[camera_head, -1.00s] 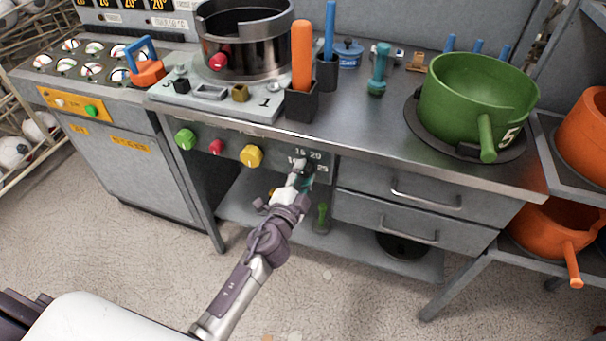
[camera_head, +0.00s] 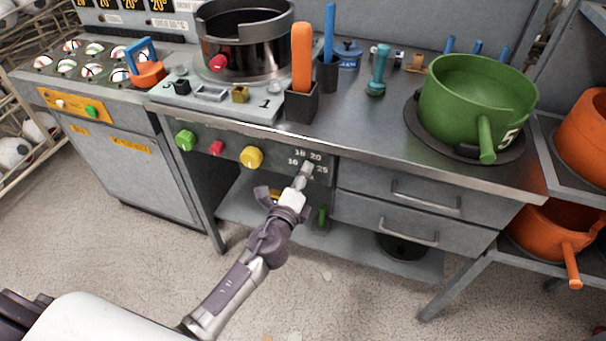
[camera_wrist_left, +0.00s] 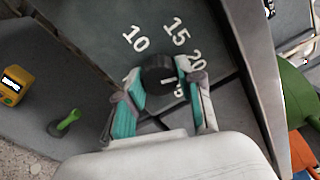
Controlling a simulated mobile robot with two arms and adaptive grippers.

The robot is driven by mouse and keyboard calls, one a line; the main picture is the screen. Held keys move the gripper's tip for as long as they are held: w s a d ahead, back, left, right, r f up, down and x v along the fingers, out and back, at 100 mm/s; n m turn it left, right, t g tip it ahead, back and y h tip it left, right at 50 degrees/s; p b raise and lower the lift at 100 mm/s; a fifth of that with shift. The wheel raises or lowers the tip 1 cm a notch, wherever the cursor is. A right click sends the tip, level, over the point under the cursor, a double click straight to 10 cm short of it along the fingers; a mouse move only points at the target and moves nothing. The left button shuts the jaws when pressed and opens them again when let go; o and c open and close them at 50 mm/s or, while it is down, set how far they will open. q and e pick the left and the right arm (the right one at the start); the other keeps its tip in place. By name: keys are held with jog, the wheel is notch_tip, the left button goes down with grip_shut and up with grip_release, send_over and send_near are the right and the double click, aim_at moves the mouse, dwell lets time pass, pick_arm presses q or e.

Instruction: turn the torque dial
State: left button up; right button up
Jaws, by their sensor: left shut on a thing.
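The torque dial (camera_wrist_left: 158,74) is a round black knob on a dark grey panel with white numbers 10, 15 and 20 around it in the left wrist view. A white mark shows near its lower right edge, but I cannot tell exactly which number it points to. My left gripper (camera_wrist_left: 160,92) has its teal-padded fingers on either side of the knob and is shut on it. In the head view my left gripper (camera_head: 304,170) reaches the number panel (camera_head: 322,160) under the bench top and hides most of the dial. My right gripper is not in view.
Green, red and yellow (camera_head: 251,157) knobs sit left of the panel. Drawers (camera_head: 425,197) are to its right. The bench edge (camera_head: 400,165) runs just above. A green-handled item (camera_wrist_left: 65,122) and a yellow object (camera_wrist_left: 14,84) are on the lower shelf.

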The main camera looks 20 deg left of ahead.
pick_arm(q)
jog(key=shift+m, duration=0.9)
jog(key=o, duration=1.2)
jog(key=shift+c, duration=0.2)
jog(key=s, duration=1.2)
jog(key=shift+a, duration=0.2)
